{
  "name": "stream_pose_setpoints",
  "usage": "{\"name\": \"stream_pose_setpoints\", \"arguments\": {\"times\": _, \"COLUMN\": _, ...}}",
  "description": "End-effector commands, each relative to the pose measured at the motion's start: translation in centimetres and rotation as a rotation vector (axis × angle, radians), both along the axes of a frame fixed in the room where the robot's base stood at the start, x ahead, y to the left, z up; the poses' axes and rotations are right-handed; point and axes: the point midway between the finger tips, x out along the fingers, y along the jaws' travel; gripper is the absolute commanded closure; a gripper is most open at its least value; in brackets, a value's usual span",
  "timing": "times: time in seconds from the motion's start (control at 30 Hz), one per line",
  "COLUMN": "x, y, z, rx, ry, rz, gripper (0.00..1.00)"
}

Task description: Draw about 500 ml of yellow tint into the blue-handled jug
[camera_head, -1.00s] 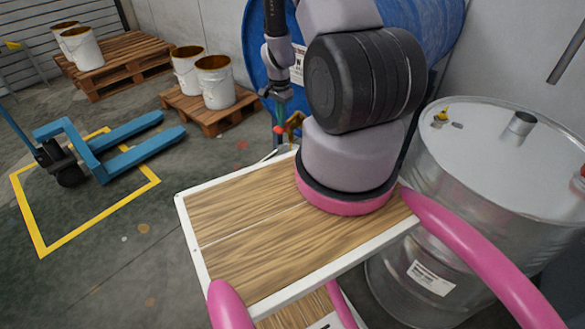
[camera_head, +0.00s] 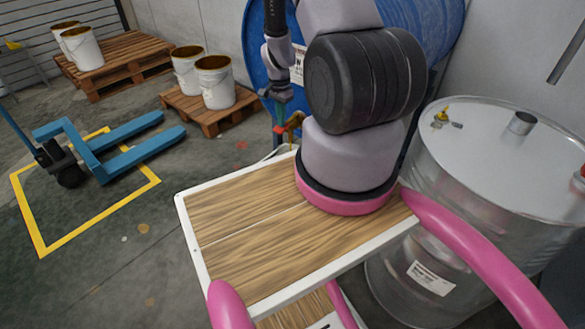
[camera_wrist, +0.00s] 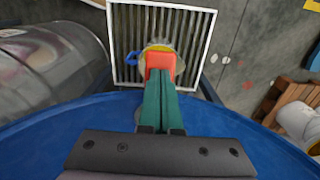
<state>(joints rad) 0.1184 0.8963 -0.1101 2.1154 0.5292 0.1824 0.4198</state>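A blue drum (camera_head: 258,62) lies on its side behind my arm; its curved side also shows in the wrist view (camera_wrist: 50,128). A brass tap (camera_head: 294,121) sticks out low at its front. My gripper (camera_head: 279,122) is beside the tap, fingers pointing down. In the wrist view its teal fingers (camera_wrist: 160,85) are together, with a red piece at their tips; I cannot tell whether that is a fingertip or a tap part. Below is a pale jug with a blue handle (camera_wrist: 122,58), mostly hidden by the fingers. Some yellow shows at its rim. Its fill level is hidden.
The jug is over a white-framed grate (camera_wrist: 205,30). A steel drum (camera_head: 440,180) stands at the right. White buckets (camera_head: 215,82) stand on pallets (camera_head: 207,115) at the back. A blue pallet jack (camera_head: 110,148) is at the left, with open floor before it.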

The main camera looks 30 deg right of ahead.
Motion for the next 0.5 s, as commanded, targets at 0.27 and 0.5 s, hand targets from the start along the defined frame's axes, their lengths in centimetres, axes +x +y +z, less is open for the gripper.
{"name": "stream_pose_setpoints", "arguments": {"times": 0.27, "x": 0.0, "y": 0.0, "z": 1.4, "rx": -0.001, "ry": -0.001, "rz": 0.000, "gripper": 1.00}}
{"name": "stream_pose_setpoints", "arguments": {"times": 0.5, "x": 0.1, "y": 0.0, "z": 4.8, "rx": -0.001, "ry": -0.003, "rz": 0.000, "gripper": 1.00}}
